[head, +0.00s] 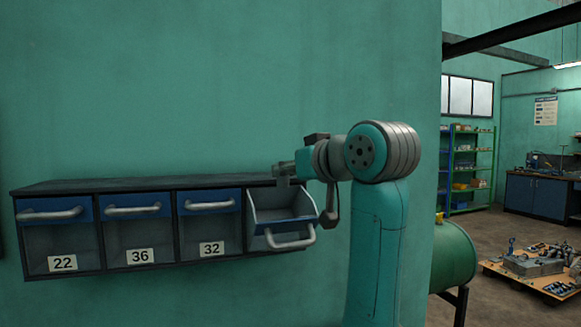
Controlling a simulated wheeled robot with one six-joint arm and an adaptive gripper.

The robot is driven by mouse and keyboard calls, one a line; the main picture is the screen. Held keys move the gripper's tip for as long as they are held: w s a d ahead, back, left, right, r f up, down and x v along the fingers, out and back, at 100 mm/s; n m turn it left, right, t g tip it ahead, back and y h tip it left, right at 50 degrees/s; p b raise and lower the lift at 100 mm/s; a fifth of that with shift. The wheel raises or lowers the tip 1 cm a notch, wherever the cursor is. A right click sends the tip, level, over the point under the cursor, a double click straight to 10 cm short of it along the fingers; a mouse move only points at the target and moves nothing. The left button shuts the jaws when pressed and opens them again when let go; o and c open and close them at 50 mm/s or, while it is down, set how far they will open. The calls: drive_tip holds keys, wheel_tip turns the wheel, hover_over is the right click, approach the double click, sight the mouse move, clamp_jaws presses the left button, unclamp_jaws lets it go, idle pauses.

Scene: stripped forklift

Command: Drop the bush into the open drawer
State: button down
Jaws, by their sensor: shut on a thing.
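A wall-mounted row of drawers (140,184) shows across the lower left of the head view. The drawer at its right end (284,237) is tilted out and open, with its top facing up. The part of its inside that I can see looks empty. My gripper (284,172) is over this open drawer, a little above its rim. It is shut on a small grey piece, likely the bush (281,170), which is too small and partly hidden to make out clearly.
The drawers marked 22 (62,263), 36 (140,256) and 32 (211,248) are shut. The green wall (220,80) stands close behind them. A green drum (455,252) stands to the right of my arm. A pallet with parts (535,268) lies on the floor farther right.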

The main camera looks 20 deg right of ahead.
drive_tip(key=c, duration=0.8)
unclamp_jaws()
drive_tip(key=shift+c, duration=0.2)
drive_tip(key=v, duration=0.7)
drive_tip(key=shift+s, duration=0.25)
drive_tip(key=shift+d, duration=0.1)
